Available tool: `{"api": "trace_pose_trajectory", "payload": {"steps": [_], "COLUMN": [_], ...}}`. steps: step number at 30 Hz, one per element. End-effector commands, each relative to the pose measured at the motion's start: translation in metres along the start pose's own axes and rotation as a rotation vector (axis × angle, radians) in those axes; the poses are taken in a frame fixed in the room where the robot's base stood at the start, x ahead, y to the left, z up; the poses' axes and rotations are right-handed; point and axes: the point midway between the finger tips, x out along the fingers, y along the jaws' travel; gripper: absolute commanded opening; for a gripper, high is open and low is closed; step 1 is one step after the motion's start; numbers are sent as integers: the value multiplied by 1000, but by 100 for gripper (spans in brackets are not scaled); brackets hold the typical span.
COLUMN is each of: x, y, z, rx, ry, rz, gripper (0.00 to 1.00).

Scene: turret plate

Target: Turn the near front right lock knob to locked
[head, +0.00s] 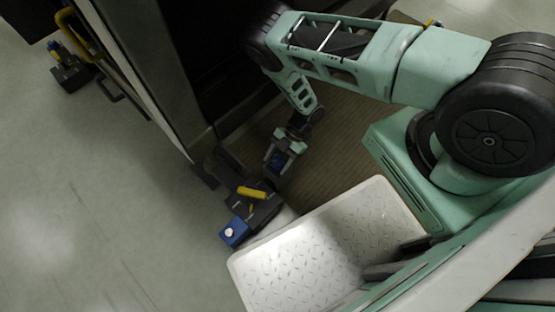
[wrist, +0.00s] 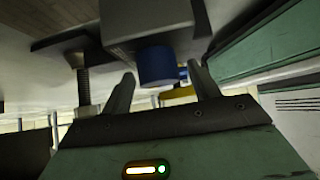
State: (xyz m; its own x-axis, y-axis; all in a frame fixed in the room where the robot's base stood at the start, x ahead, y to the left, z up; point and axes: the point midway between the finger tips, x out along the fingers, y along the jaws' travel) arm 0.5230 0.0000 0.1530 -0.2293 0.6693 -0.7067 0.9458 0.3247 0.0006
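A round blue knob (wrist: 157,67) hangs under a grey block (wrist: 150,24) in the wrist view; I take it for the lock knob. My gripper (wrist: 162,86) is open, with one finger on each side of the knob in the picture. A gap shows on both sides, and I see no grip on it. In the head view my gripper (head: 281,163) is low beside the dark lock assembly (head: 262,212), and a small blue patch shows there. The fingertips and the knob's setting cannot be made out in that view.
The assembly has a yellow handle (head: 252,193) and a blue block with a white top (head: 232,234). A white treaded step (head: 310,260) lies to its right. A dark upright frame (head: 165,75) stands behind. A threaded post (wrist: 83,85) is left of my fingers. Open floor (head: 90,200) lies left.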

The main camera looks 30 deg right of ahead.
Motion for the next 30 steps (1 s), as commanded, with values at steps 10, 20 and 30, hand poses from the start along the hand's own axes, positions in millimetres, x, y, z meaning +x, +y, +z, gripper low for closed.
{"api": "trace_pose_trajectory", "payload": {"steps": [10, 20, 30], "x": [-12, -84, -154], "y": [1, 1, 0], "z": [0, -2, -2], "rx": [1, 2, 2], "ry": [-3, -4, -2], "rz": [3, 4, 3], "gripper": [61, 61, 61]}}
